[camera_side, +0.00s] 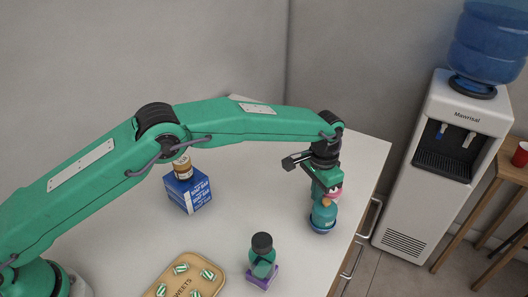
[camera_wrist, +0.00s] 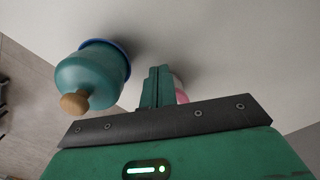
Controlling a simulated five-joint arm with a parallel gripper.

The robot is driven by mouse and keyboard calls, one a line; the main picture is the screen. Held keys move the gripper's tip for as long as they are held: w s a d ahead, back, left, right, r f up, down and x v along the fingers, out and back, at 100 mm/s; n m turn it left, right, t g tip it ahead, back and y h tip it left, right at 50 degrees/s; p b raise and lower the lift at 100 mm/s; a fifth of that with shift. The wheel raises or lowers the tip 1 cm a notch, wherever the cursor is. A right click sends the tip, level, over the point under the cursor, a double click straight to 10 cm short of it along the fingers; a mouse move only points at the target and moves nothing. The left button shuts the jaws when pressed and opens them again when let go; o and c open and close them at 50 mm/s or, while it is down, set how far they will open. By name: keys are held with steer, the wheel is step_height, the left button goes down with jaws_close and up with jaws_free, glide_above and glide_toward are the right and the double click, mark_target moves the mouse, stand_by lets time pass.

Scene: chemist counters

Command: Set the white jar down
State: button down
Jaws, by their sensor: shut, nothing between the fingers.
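I cannot make out a plainly white jar in either view. My gripper (camera_side: 327,190) points down over the right end of the counter; in the wrist view its fingers (camera_wrist: 158,78) are together with nothing between them. A pink and whitish thing (camera_wrist: 181,90) is partly hidden behind the fingers, and its pink part (camera_side: 336,190) shows beside the gripper in the side view. I cannot tell whether it is the jar. A teal jar with a cork stopper (camera_wrist: 92,78) stands left of the fingers, apart from them; it also shows in the side view (camera_side: 322,218).
A blue box (camera_side: 188,194) carries a brown bottle (camera_side: 182,168). A dark-capped green bottle (camera_side: 262,256) stands on a purple block (camera_side: 262,279). A sweets tray (camera_side: 157,290) lies at the front. The counter (camera_side: 230,225) is clear in the middle. A water dispenser (camera_side: 440,170) stands beyond its right edge.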

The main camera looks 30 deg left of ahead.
steer(key=shift+s, duration=0.15)
steer(key=shift+s+a, duration=0.45)
steer(key=shift+s, duration=0.25)
steer(key=shift+s+a, duration=0.45)
steer(key=shift+s, duration=0.25)
step_height(320, 180, up, 10)
steer(key=c, duration=1.5)
jaws_free()
steer(key=o, duration=0.7)
steer(key=shift+w+f+n, duration=0.1)
steer(key=shift+w+n, duration=0.05)
steer(key=shift+n, duration=0.15)
steer(key=o, duration=0.3)
steer(key=shift+w+d+f+n, duration=0.1)
steer(key=shift+w+d+n, duration=0.05)
steer(key=shift+n, duration=0.15)
steer(key=w+d+f+n, duration=0.1)
steer(key=n, duration=0.1)
steer(key=w+d+f+n+t, duration=0.1)
steer(key=w+n, duration=0.1)
steer(key=n, duration=0.1)
steer(key=w+d+f+n+h, duration=0.1)
steer(key=w+n, duration=0.1)
steer(key=n, duration=0.1)
steer(key=shift+t, duration=0.4)
